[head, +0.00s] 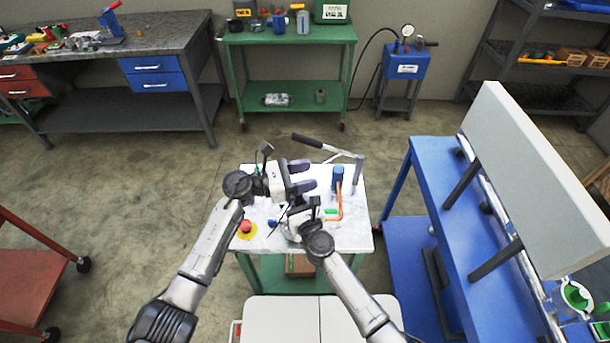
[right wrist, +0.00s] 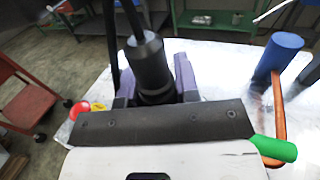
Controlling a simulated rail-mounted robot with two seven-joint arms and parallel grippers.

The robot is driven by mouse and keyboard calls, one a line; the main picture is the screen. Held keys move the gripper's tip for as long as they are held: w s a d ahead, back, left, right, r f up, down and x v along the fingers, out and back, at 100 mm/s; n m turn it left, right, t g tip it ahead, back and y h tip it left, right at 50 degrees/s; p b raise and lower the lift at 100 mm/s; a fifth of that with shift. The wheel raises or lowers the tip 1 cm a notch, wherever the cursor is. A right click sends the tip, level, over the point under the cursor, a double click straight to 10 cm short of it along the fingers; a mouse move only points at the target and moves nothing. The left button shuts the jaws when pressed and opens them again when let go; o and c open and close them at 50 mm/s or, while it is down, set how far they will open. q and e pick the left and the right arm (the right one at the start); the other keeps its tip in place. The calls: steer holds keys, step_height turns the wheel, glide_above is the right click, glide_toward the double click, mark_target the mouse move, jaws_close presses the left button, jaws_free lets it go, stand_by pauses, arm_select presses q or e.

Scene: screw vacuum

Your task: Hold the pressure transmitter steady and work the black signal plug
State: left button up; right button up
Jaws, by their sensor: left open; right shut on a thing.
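My left gripper (head: 309,176) is open over the middle of the white-topped bench, its two purple fingers apart and nothing seen between them. My right gripper (head: 300,208) is close to it, on its near side. In the right wrist view its purple fingers are shut around a dark cylinder that looks like the black signal plug (right wrist: 149,68), with a thin black stem or cable running up from it. I cannot pick out the pressure transmitter for sure; the grippers and arms cover part of the bench top.
A blue workbench (head: 430,178) is at the right.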

steer(key=o, duration=1.1)
steer(key=shift+c, duration=0.2)
steer(key=shift+s, duration=0.1)
